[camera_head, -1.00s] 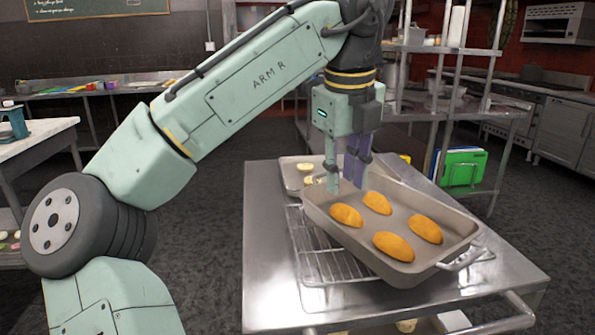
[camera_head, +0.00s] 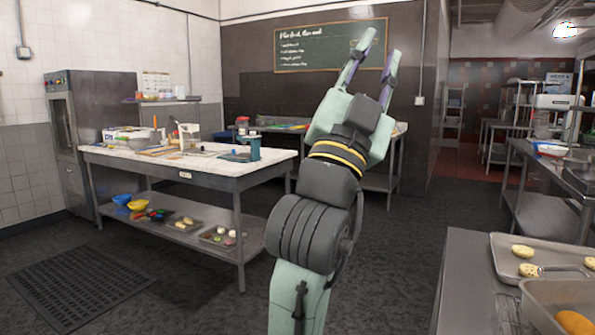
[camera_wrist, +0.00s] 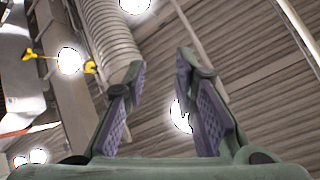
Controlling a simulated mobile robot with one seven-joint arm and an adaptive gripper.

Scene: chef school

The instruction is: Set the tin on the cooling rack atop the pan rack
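The grey tin (camera_head: 532,304) sits at the lower right of the head view, cut off by the frame edge, with orange-brown loaves (camera_head: 575,322) in it. In the wrist view my open gripper (camera_wrist: 160,66) faces the ceiling; neither tin nor rack shows there.
A tray of pale cookies (camera_head: 508,262) lies behind the tin on the same top. A white-topped worktable (camera_head: 220,168) with items stands at the left. A steel counter (camera_head: 552,172) is at the right. Dark floor between them is open, with a mat (camera_head: 80,287) at left.

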